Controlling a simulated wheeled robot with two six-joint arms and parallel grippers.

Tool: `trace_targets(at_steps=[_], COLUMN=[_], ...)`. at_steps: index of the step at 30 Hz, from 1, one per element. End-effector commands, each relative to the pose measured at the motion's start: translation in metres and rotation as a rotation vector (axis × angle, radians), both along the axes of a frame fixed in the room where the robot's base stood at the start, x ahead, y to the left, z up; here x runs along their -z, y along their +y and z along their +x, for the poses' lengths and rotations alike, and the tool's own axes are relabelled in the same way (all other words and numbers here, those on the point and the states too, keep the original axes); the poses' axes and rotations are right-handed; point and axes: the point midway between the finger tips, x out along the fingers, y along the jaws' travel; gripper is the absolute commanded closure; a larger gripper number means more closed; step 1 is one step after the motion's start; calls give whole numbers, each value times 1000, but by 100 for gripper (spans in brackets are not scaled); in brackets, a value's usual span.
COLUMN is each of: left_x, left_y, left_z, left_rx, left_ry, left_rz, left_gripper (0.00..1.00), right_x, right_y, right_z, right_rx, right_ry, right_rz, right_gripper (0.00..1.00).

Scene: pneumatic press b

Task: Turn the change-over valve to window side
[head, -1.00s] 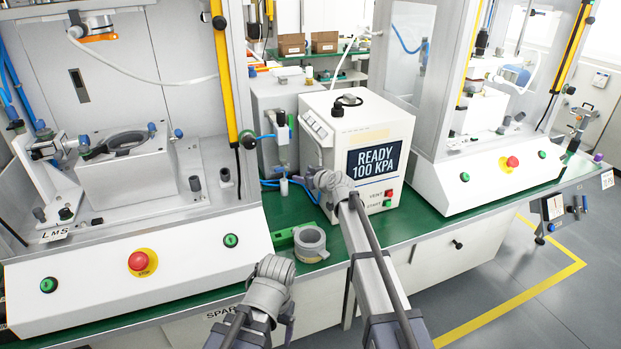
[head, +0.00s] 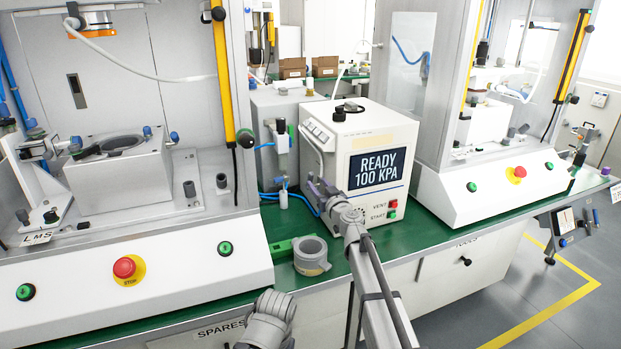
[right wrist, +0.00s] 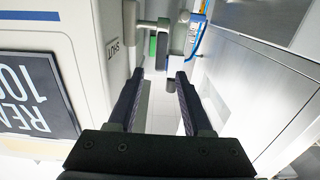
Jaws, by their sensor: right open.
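My right gripper (head: 316,187) is at the left side of the white box with the "READY 100 KPA" display (head: 378,168). In the right wrist view its two dark fingers (right wrist: 158,82) are apart, with nothing clamped between them.
Left of the box stand a small filter unit (head: 283,150) and blue tubing. A grey ring-shaped part (head: 311,256) sits on the green bench top (head: 418,226). Press stations (head: 120,265) flank the box on both sides, leaving a narrow gap beside it.

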Motion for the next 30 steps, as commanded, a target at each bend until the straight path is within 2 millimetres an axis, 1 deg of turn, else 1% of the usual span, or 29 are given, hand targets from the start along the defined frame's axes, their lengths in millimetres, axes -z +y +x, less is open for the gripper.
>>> trace_targets(at_steps=[9, 13, 17, 23, 24, 26, 30], left_x=[0, 0, 0, 0, 0, 0, 0], left_y=[0, 0, 0, 0, 0, 0, 0], left_z=[0, 0, 0, 0, 0, 0, 0], left_rx=[0, 0, 0, 0, 0, 0, 0], left_ry=[0, 0, 0, 0, 0, 0, 0], left_rz=[0, 0, 0, 0, 0, 0, 0], left_gripper=[21, 21, 21, 21, 21, 21, 21], right_x=[0, 0, 0, 0, 0, 0, 0], right_y=[14, 20, 22, 22, 22, 22, 22], right_z=[45, 62, 69, 68, 68, 68, 68], right_rx=[-2, -2, -1, -1, -1, -1, -1], right_ry=[0, 0, 0, 0, 0, 0, 0], right_rz=[0, 0, 0, 0, 0, 0, 0], right_gripper=[50, 50, 50, 50, 51, 58, 74])
